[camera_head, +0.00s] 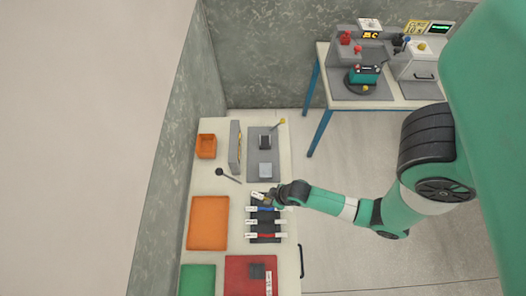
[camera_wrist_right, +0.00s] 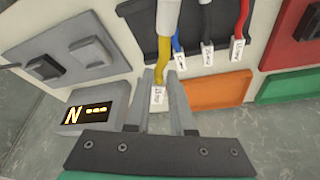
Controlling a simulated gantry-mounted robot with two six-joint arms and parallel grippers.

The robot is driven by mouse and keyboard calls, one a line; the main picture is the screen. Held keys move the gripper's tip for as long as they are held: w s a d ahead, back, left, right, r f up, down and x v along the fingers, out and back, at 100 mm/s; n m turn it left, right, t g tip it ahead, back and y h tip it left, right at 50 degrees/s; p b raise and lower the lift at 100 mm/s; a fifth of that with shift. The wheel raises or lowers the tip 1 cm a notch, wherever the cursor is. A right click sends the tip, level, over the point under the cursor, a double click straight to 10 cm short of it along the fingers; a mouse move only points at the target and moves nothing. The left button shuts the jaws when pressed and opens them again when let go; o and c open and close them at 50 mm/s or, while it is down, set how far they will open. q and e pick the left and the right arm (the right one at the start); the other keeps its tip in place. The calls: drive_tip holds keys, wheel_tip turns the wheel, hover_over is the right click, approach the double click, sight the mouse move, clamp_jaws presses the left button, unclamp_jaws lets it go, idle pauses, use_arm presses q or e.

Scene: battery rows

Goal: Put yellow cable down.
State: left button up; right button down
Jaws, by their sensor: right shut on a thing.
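The yellow cable (camera_wrist_right: 163,52), with a white tag, is between the fingers of my right gripper (camera_wrist_right: 160,80) in the right wrist view. The gripper is shut on it. In the head view my right gripper (camera_head: 270,196) is over the far end of the dark cable rack (camera_head: 265,239). In the wrist view a blue cable (camera_wrist_right: 177,44), a black cable (camera_wrist_right: 206,22) and a red cable (camera_wrist_right: 242,18) with white tags lie by the rack, beside the yellow one. Whether the yellow cable touches the rack is unclear. My left gripper is not in view.
An orange mat (camera_head: 208,222), a red mat (camera_head: 240,268) and a green mat (camera_head: 198,280) lie on the bench. A small display box (camera_wrist_right: 88,108) is close to the gripper's left in the wrist view. A grey plate (camera_head: 255,172) and an orange bin (camera_head: 206,146) are farther back.

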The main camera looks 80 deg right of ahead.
drive_tip(key=w+d+f, duration=0.1)
drive_tip(key=w+d+f+b, duration=0.1)
drive_tip(key=f, duration=0.1)
drive_tip(key=w+d+f, duration=0.1)
drive_tip(key=f, duration=0.1)
drive_tip(key=shift+d+f+b, duration=0.15)
drive_tip(key=shift+f+b, duration=0.05)
drive_tip(key=shift+b, duration=0.2)
drive_tip(key=shift+d+f+b, duration=0.2)
drive_tip(key=shift+f+b, duration=0.5)
drive_tip(key=shift+f, duration=1.05)
drive_tip(key=shift+f, duration=0.15)
drive_tip(key=c, duration=0.8)
unclamp_jaws()
